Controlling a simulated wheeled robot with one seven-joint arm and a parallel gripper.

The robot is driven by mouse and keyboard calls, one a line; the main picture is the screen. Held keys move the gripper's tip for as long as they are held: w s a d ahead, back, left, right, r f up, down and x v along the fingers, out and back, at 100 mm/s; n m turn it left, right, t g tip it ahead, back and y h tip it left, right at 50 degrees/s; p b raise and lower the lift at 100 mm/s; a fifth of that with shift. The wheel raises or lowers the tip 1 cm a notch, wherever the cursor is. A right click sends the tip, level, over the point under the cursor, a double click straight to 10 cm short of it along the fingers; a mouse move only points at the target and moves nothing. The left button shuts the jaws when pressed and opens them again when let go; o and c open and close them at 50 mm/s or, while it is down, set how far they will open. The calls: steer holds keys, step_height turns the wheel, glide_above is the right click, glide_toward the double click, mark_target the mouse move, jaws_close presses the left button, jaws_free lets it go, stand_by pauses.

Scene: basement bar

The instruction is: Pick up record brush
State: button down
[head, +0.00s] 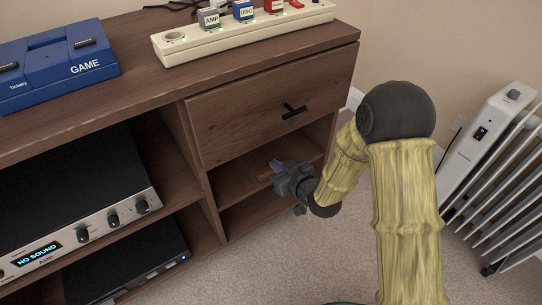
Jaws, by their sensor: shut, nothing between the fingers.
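My gripper (281,179) reaches from the right into the open shelf below the drawer of the wooden cabinet. It is shut and holds nothing.
The cabinet's closed drawer (271,107) has a black handle (294,111) above the gripper. An amplifier (84,205) fills the left bay. A power strip (245,32) and blue game console (57,63) lie on top. A white radiator (490,150) stands right.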

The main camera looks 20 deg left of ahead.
steer(key=shift+s+d+f, duration=0.15)
steer(key=shift+d+f, duration=0.1)
steer(key=shift+f, duration=0.25)
steer(key=shift+a+r+p, duration=0.1)
steer(key=shift+r+p, duration=0.5)
steer(key=shift+r, duration=0.2)
steer(key=shift+r, duration=0.2)
